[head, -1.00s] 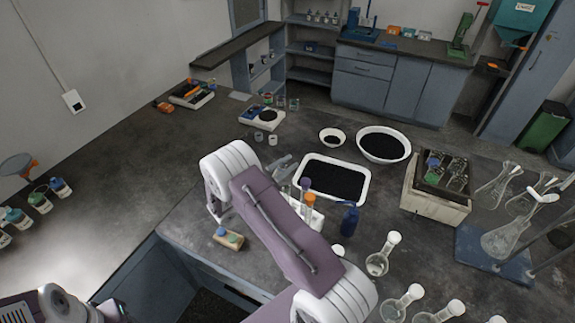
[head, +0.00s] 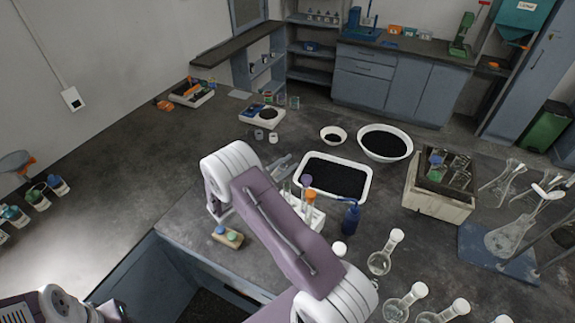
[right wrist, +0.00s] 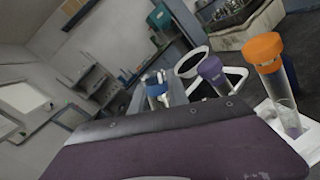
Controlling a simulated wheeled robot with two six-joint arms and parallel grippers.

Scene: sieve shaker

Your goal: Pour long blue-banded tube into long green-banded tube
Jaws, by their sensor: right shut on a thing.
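My right gripper (head: 281,164) is beyond my purple arm link in the head view, above the bench and left of the black-filled tray. In the right wrist view it is shut on the blue-banded tube (right wrist: 157,89), whose blue band shows between pale fingers. The tube's lower part is hidden by my purple link. A white rack (head: 317,217) holds an orange-capped tube (head: 310,198) and a purple-capped tube (head: 305,181). A clear tube (head: 287,188) stands at the rack's left; I cannot make out a green band on it. My left gripper's fingers are not visible.
A wooden block (head: 228,238) with blue and green caps lies left of the rack. A dark blue bottle (head: 350,218) stands right of it. The white tray (head: 368,181) lies behind. Several flasks (head: 381,262) stand at front right. The bench at left is mostly clear.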

